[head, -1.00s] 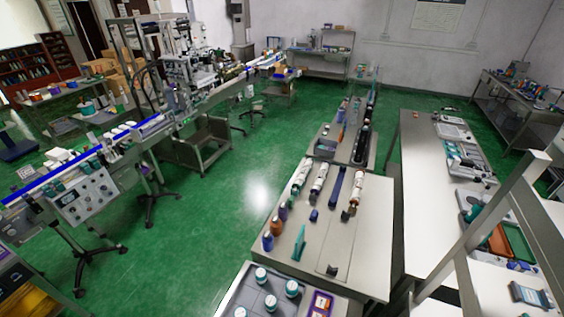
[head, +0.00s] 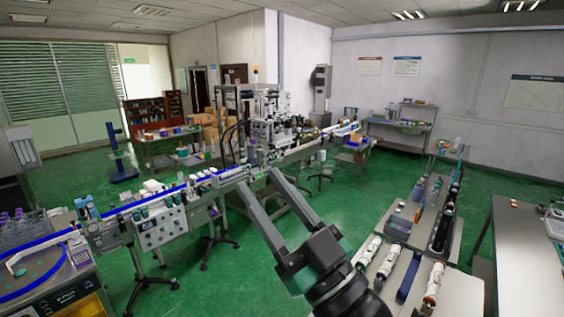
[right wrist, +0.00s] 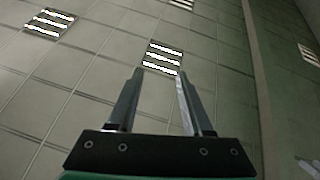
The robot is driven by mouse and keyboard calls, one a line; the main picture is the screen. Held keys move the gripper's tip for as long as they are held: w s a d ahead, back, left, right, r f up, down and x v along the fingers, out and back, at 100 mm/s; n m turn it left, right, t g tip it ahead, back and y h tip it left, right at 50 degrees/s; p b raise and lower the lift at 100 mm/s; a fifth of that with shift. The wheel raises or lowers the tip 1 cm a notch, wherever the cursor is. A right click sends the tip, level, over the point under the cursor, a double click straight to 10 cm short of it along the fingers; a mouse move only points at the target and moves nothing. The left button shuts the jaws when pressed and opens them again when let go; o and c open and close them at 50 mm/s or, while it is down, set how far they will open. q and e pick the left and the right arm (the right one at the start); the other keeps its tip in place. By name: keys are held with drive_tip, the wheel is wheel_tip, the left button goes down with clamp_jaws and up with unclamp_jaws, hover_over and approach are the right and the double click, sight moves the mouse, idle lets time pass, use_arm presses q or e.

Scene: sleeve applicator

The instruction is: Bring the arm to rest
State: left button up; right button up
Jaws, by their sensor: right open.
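My right gripper (head: 258,190) rises from the bottom of the head view, its two long fingers apart and pointing up and away. Nothing is between the fingers. In the right wrist view the same gripper (right wrist: 157,78) is open and empty against the ceiling. In the head view it hides part of the conveyor line behind it; I see no contact with anything. My left gripper is not in view.
A conveyor line (head: 205,184) with a blue strip and a control box (head: 160,226) runs across the left and middle. A bench with bottles and tubes (head: 462,297) stands at lower right. A white table (head: 530,255) is at far right. Green floor (head: 330,205) lies between.

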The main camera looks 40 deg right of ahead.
drive_tip(key=s+a+r+t+y, duration=0.2)
drive_tip(key=s+a+r+t, duration=0.1)
drive_tip(key=s+r, duration=0.4)
wheel_tip(320, 180, up, 3)
drive_tip(key=shift+s+a+f+m, duration=0.1)
drive_tip(key=shift+s+a+m, duration=0.2)
drive_tip(key=shift+a, duration=0.3)
